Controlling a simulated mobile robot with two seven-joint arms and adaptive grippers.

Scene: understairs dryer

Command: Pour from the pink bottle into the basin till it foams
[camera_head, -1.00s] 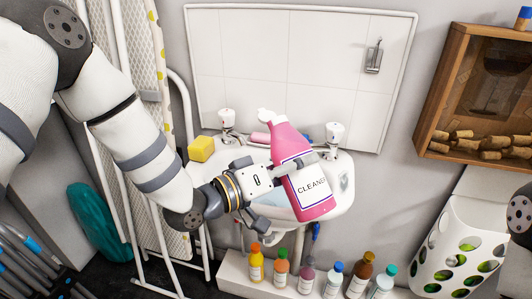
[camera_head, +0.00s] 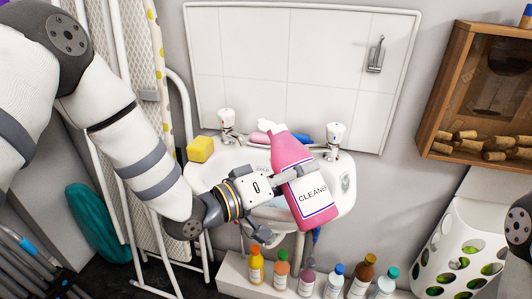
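The pink bottle (camera_head: 289,153), labelled CLEANER, is tilted a little with its white spout toward the upper left. My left gripper (camera_head: 287,183) is shut around the bottle's middle and holds it in front of the white basin (camera_head: 205,177). The bottle and gripper hide much of the basin's inside; a patch of pale blue shows low in it. No stream from the spout and no foam are visible. Part of my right arm (camera_head: 520,217) shows at the right edge; its gripper is out of view.
A yellow sponge (camera_head: 200,149) sits on the basin's left rim, between the ironing board and the left tap (camera_head: 227,120). A right tap (camera_head: 335,134) and a blue item (camera_head: 285,138) are at the back. Several small bottles (camera_head: 333,281) stand on a ledge below. A wooden cork box (camera_head: 447,110) hangs at right.

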